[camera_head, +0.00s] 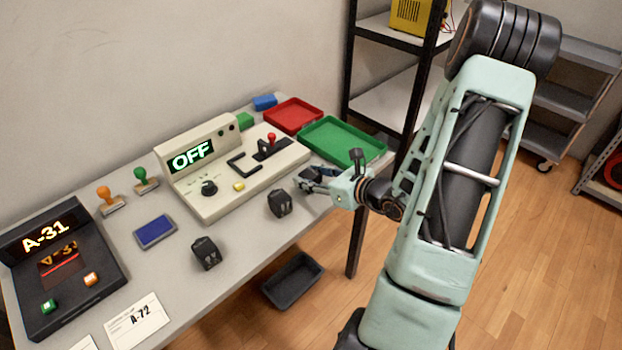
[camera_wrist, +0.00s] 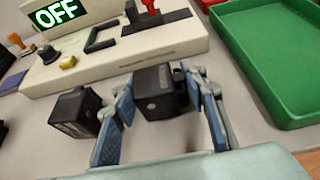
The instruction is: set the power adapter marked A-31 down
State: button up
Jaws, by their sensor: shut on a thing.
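My gripper (camera_head: 309,181) is at the front right of the table, by the console's near right corner. In the wrist view its two fingers (camera_wrist: 160,108) are shut on a black power adapter (camera_wrist: 160,92). No marking can be read on it. A third black adapter (camera_head: 206,252) stands further left.
The console (camera_head: 252,190) reading OFF stands behind, with a green tray (camera_head: 362,158) and a red tray (camera_head: 293,115) to the right. A dark display box (camera_head: 92,262) reads A-31. A card (camera_head: 137,322) reads A-72. A black bin (camera_head: 292,280) is on the floor.

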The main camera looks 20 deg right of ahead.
jog(key=shift+f, duration=0.15)
jog(key=o, duration=1.3)
jog(key=shift+r, duration=0.2)
jog(key=shift+s+r, duration=0.1)
jog(key=shift+r, duration=0.1)
jog(key=p+v, duration=0.1)
jog(key=v, duration=1)
jog(key=shift+s+d, duration=0.15)
jog(key=shift+s, duration=0.25)
